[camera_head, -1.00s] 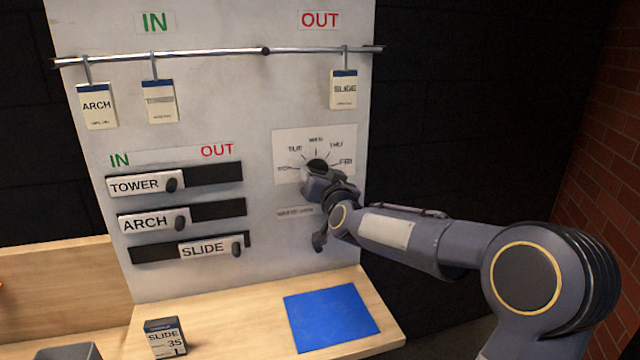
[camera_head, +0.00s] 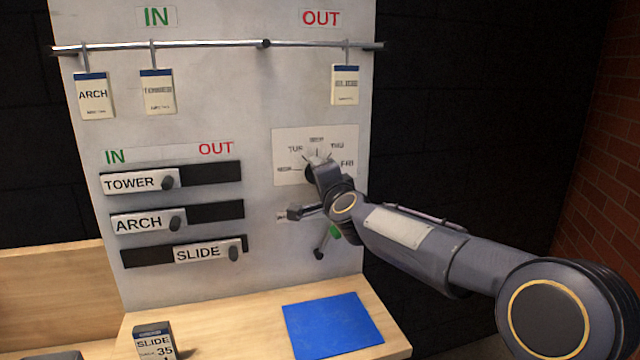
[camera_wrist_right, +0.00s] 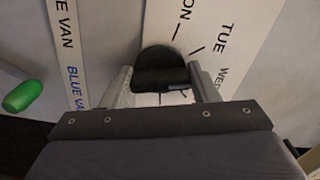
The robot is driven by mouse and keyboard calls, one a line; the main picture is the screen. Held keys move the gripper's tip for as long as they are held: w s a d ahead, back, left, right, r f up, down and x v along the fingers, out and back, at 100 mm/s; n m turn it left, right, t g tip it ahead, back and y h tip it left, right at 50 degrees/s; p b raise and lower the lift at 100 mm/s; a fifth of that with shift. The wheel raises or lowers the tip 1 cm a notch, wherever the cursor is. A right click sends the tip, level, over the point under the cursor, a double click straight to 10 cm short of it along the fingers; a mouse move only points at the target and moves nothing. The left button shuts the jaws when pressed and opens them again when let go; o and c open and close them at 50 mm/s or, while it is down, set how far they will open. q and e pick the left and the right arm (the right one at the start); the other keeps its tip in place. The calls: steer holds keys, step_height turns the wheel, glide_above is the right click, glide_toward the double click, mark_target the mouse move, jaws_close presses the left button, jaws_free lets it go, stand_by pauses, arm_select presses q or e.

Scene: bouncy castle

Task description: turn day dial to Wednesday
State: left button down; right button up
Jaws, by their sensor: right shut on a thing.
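The day dial's white plate (camera_head: 284,146) is on the grey-white panel, with day names in an arc around the knob. My right gripper (camera_head: 318,168) is at the dial and hides most of the knob in the head view. The right wrist view shows the round black knob (camera_wrist_right: 162,56) between the two fingers of my right gripper (camera_wrist_right: 161,80), which are shut on its grip bar. MON, TUE and part of WED show on the plate there. I cannot tell which day the knob points to. My left gripper is not in view.
A green handle (camera_wrist_right: 22,95) and a BLUE VAN label strip (camera_wrist_right: 68,50) are beside the dial. Left are the TOWER, ARCH and SLIDE sliders (camera_head: 131,182). Tags hang from a rail (camera_head: 215,48) above. A blue mat (camera_head: 333,322) lies on the wooden shelf below.

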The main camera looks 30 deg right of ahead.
steer(key=shift+m+b, duration=0.35)
steer(key=shift+m, duration=1.25)
steer(key=o, duration=1)
steer(key=shift+s, duration=0.1)
steer(key=v, duration=0.7)
steer(key=shift+s+a, duration=0.1)
steer(key=shift+s, duration=0.25)
